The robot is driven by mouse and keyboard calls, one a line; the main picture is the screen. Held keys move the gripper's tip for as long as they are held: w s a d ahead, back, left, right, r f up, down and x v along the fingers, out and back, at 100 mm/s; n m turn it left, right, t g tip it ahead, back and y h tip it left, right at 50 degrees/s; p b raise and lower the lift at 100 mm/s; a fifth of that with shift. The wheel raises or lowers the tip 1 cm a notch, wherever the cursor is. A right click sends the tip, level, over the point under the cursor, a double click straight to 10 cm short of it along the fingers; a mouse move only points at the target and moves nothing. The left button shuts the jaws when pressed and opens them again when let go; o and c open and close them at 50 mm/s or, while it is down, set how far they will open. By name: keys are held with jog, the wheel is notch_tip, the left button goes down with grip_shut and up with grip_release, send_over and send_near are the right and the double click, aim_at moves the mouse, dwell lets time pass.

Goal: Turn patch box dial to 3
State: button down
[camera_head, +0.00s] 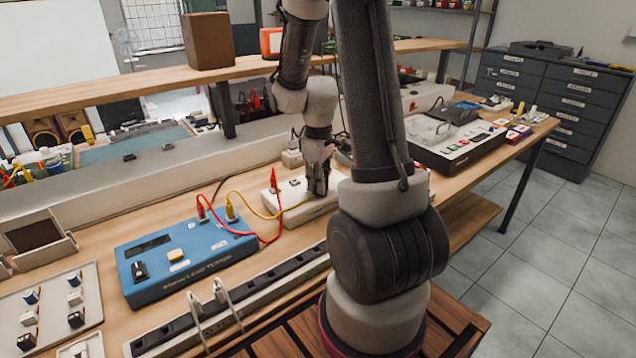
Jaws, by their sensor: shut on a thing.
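The patch box looks to be the low white box (293,214) on the bench, behind and right of the blue tester. Red and yellow cables run to it. My gripper (317,192) points down onto the right part of this box, its fingers shut at the top face. The dial lies between or under the fingers and is hidden, so its number and pointer cannot be read.
A blue lead tester (185,257) stands front left of the box, joined to it by the red cable (275,188) and yellow cable (262,214). A power strip (240,307) runs along the front. A grey device (455,142) stands at right.

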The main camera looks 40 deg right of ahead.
jog(key=m, duration=0.6)
jog(key=shift+d, duration=0.15)
jog(key=m, duration=0.6)
jog(key=shift+d+m, duration=0.1)
jog(key=shift+m, duration=0.3)
jog(key=c, duration=1.5)
grip_release()
notch_tip(320, 180, up, 12)
jog(key=shift+r, duration=0.1)
